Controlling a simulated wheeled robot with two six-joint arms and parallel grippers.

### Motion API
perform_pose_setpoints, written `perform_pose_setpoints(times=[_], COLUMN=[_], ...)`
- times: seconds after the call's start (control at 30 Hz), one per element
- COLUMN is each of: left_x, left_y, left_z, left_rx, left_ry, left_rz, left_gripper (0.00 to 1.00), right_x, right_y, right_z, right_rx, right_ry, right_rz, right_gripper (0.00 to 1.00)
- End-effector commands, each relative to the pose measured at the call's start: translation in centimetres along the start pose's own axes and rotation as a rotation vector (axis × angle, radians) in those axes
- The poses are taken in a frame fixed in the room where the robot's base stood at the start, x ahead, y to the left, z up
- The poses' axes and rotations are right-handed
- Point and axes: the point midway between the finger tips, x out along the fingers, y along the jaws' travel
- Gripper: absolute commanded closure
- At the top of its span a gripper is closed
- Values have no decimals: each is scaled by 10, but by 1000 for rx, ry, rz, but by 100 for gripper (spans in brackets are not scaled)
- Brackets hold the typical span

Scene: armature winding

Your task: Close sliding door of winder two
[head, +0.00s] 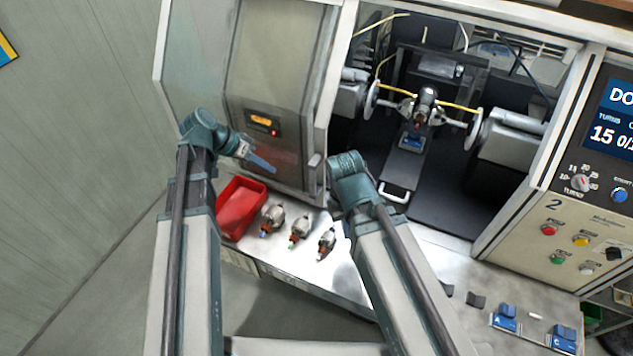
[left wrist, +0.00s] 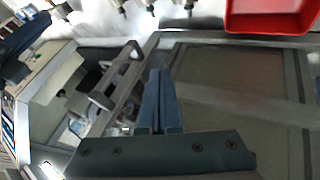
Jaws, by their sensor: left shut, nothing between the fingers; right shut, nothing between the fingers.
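Winder two, marked "2" on its control panel (head: 590,215), has an open bay (head: 455,195) showing the winding head and an armature (head: 425,100). Its sliding door (head: 280,75), a grey framed panel, stands left of the bay and leaves it uncovered. A small handle (head: 315,160) sits on the door's right edge. My left gripper (head: 262,163) is shut and empty in front of the lower door. In the left wrist view its blue fingers (left wrist: 160,100) are together, with the door panel (left wrist: 240,100) beyond. My right arm reaches up before the bay's left edge; its fingers are hidden.
A red bin (head: 240,207) and several armatures (head: 300,228) sit on the white ledge below the door. The bin also shows in the left wrist view (left wrist: 270,15). Blue-labelled blocks (head: 505,320) lie at the ledge's right.

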Motion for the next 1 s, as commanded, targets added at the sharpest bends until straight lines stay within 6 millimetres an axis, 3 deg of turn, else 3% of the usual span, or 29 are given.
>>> perform_pose_setpoints(times=[0.27, 0.8, 1.0], left_x=[16, 108, 113], left_y=[-2, -2, 26], left_z=[2, 2, 1], left_rx=[2, 2, 1], left_ry=[-1, -1, -1], left_rz=[0, 1, 0], left_gripper=[100, 100, 100], right_x=[14, 88, 79], right_y=[-1, -8, -7], right_z=[-1, -6, -6], right_rx=[-1, 2, 2], right_ry=[0, 4, 3], right_rz=[0, 1, 1], right_gripper=[100, 100, 100])
